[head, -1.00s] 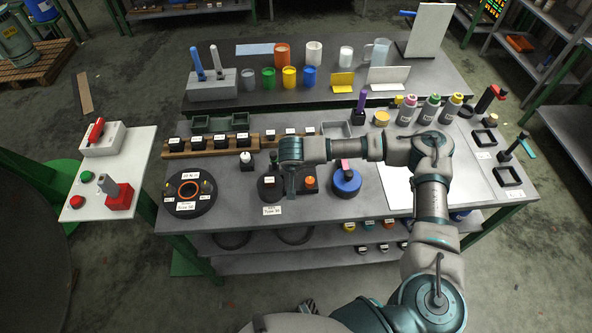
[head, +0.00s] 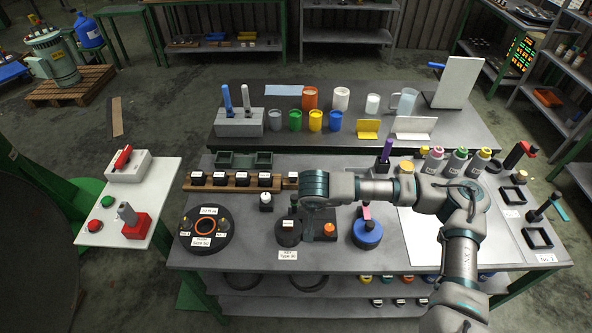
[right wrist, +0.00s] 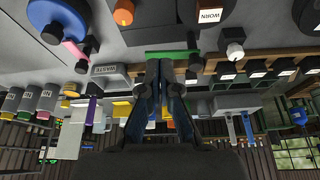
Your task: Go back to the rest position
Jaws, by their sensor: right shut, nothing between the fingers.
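My right arm reaches in from the right over the workbench (head: 385,270) in the head view. Its wrist hovers at the middle, just right of the row of dark blocks, and hides most of the right gripper. In the right wrist view the right gripper (right wrist: 160,70) has its two fingers together with nothing between them. The fingertips appear in front of a green strip (right wrist: 172,54); I cannot tell the gap between them. My left gripper is in neither view.
Near the wrist stand a dark "Type 90" disc (head: 289,233), a blue round part (head: 367,235) and a wooden rack (head: 232,187). Bottles (head: 456,164) and a purple-handled tool (head: 385,151) stand to the right. A white side table (head: 150,195) is at the left.

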